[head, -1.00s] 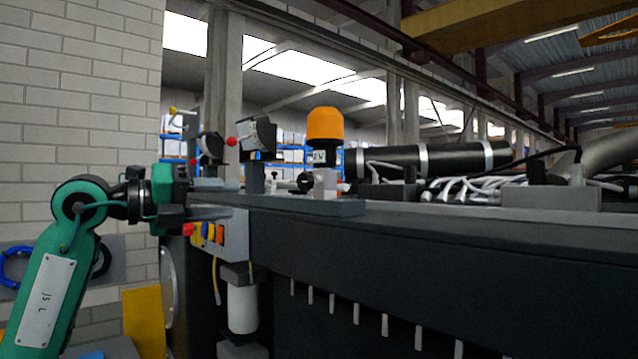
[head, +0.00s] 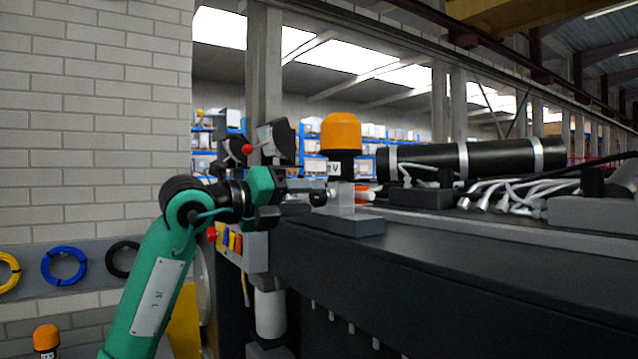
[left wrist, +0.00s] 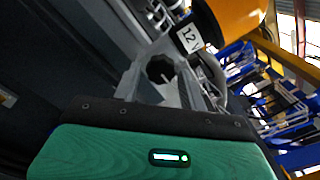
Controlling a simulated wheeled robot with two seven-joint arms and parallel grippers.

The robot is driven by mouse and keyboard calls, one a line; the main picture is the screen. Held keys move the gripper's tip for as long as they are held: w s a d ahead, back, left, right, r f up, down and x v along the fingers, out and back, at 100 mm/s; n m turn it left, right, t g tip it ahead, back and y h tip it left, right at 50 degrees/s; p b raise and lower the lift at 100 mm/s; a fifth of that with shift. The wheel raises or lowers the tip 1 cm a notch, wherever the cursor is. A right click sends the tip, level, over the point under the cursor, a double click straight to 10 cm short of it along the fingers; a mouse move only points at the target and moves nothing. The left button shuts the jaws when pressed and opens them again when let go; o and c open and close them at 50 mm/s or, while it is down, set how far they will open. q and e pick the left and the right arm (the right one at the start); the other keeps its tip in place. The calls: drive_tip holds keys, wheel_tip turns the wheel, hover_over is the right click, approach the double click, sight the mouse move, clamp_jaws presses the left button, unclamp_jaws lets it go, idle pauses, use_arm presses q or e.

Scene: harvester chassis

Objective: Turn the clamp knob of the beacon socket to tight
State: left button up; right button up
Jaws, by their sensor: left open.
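The orange beacon (head: 340,133) stands upright on a black base on a light grey socket block (head: 345,197) at the machine's edge. The black clamp knob (head: 319,198) is on the socket's left side, partly hidden by my left gripper (head: 308,196). That gripper reaches in from the left, open, with its fingertips at the knob. In the left wrist view the dark faceted knob (left wrist: 160,70) lies ahead of the palm, between the grey finger shapes. I cannot tell whether they touch it. The beacon (left wrist: 235,20) is at the upper right. My right gripper is not in view.
Just left of the socket stands a dark tilted lamp (head: 277,140) with a red ball-ended lever (head: 247,150). A black cylinder with silver bands (head: 470,160) and loose cables (head: 510,190) lie to the right. Another orange beacon (head: 46,337) is at the lower left.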

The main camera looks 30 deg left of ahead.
sight(314, 197)
use_arm(q)
drive_tip(key=shift+p+x, duration=0.4)
drive_tip(key=shift+x, duration=0.6)
drive_tip(key=shift+w+d+r, duration=0.1)
drive_tip(key=shift+w+d, duration=0.05)
drive_tip(key=shift+w, duration=0.1)
drive_tip(key=shift+w+d, duration=0.1)
drive_tip(key=shift+w, duration=0.15)
drive_tip(key=shift+s, duration=0.1)
drive_tip(key=c, duration=0.7)
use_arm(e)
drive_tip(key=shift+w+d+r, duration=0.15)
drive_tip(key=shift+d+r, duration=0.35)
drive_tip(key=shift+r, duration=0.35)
